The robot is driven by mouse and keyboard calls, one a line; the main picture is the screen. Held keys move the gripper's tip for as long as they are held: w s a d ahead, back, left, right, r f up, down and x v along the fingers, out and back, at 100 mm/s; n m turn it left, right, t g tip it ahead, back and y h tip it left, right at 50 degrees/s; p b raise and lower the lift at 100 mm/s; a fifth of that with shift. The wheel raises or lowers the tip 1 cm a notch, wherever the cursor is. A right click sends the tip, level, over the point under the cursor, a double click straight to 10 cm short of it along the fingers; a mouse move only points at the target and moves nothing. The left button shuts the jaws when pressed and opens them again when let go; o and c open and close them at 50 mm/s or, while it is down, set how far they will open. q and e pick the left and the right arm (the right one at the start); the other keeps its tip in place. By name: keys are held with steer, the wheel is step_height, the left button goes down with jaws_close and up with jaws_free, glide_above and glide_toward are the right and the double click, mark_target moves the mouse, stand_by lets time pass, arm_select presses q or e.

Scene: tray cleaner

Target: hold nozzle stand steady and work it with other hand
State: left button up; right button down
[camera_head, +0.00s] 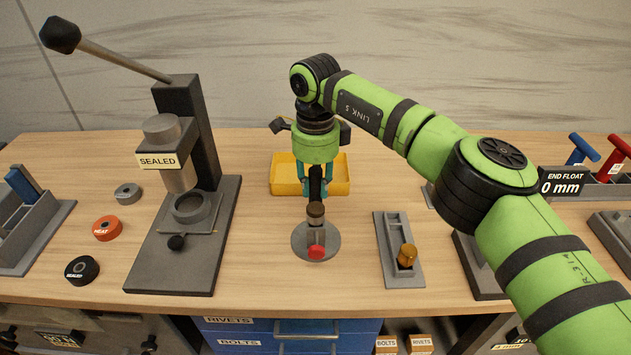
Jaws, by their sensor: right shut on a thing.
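The nozzle stand (316,240) is upright on the table at the centre, with a round grey base, a short post with a brownish top and a red knob on its front. A dark upright piece (316,182) rises just above the post. My right gripper (316,190) points down from above, its teal fingers shut around this dark piece. I cannot tell whether the piece is part of the stand or only touches it. My left gripper is not in view.
A yellow tray (341,187) lies behind the gripper. A lever press (208,245) marked SEALED and several rings stand to the left. A grey slotted block (388,250) with an amber knob (407,255) is to the right. Bare wood lies either side of the stand.

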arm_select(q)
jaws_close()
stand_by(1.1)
